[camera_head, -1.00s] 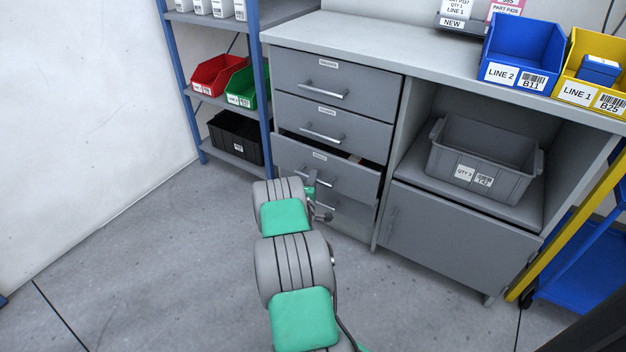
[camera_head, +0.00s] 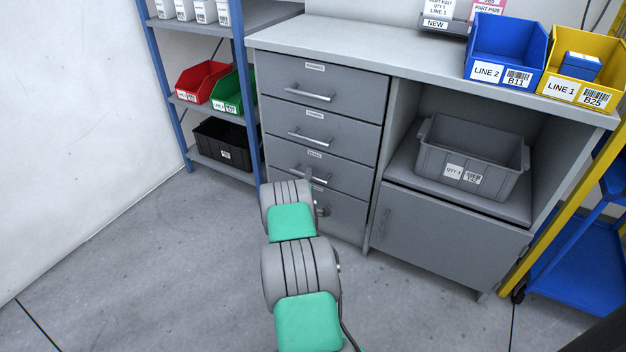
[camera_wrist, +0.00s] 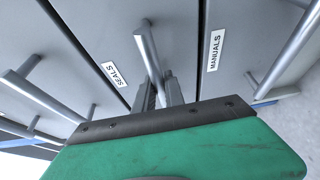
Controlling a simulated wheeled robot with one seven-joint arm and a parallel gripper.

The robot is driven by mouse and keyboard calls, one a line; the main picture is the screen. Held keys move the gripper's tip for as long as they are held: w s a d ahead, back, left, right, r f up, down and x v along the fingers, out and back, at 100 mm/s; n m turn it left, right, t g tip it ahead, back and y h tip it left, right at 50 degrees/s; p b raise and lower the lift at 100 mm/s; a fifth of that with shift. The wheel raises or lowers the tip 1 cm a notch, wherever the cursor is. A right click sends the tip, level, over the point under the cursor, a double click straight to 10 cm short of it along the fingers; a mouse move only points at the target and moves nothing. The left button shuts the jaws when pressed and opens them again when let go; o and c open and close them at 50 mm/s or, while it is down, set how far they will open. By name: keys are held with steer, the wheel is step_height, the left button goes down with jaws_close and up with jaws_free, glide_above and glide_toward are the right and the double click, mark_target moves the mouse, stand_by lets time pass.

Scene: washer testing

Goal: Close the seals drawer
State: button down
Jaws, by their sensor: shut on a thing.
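The seals drawer (camera_head: 346,177) is the third grey drawer down in the cabinet. Its front looks flush with the drawers above it. In the wrist view, the drawer front (camera_wrist: 100,25) carries the SEALS label (camera_wrist: 115,73) and a bar handle (camera_wrist: 147,45). My gripper (camera_wrist: 162,90) is shut on this handle, with a finger on each side of the bar.
The manuals drawer (camera_wrist: 245,25) is beside the seals drawer in the wrist view. A grey bin (camera_head: 470,160) sits in the open bay to the right. A blue-post shelf (camera_head: 245,95) stands close on the left. Open floor (camera_head: 160,270) lies in front.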

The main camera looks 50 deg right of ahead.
steer(key=shift+d, duration=0.1)
steer(key=c, duration=1.4)
jaws_free()
steer(key=p+v, duration=0.2)
steer(key=v, duration=0.6)
steer(key=shift+w, duration=0.1)
